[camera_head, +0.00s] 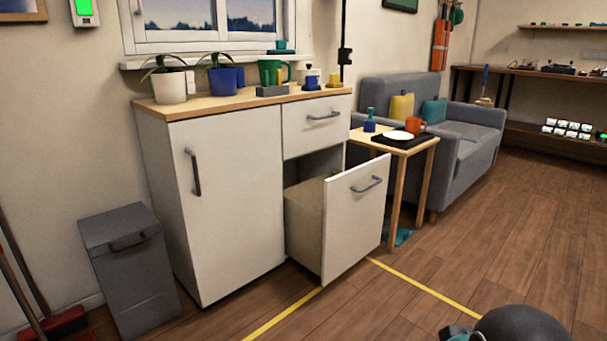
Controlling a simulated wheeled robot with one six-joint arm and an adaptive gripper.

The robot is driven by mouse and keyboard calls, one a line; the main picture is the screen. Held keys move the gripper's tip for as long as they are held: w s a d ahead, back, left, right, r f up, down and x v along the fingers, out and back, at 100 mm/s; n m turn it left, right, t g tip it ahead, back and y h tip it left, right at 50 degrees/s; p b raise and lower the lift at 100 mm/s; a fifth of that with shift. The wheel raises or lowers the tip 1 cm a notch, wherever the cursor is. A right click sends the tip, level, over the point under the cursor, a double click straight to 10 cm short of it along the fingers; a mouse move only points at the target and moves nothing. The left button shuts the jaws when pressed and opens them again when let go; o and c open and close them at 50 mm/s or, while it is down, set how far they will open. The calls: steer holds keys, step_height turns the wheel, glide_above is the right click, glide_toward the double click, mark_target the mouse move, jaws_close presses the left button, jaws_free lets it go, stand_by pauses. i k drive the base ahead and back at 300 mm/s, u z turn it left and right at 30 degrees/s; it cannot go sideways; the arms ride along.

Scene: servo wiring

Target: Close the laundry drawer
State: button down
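A white cabinet (223,201) with a wooden top stands against the wall below the window. Its lower right drawer (350,224) is pulled far out, with a grey bar handle (366,185) on its front. The drawer's left side wall shows; what lies inside it is hidden. The upper drawer (311,131) is shut, and so is the tall door on the left. Part of my arm shows dark at the bottom right corner, well apart from the drawer. My gripper's fingers cannot be made out.
A small wooden side table (415,151) with a black tray stands close behind the open drawer. A grey bin (130,270) stands left of the cabinet. Yellow tape (425,288) marks the floor in front of the drawer. The wooden floor (500,235) to the right is clear.

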mark_target(333, 219)
steer(key=u, duration=0.25)
steer(key=i, duration=1.15)
steer(key=z, duration=0.45)
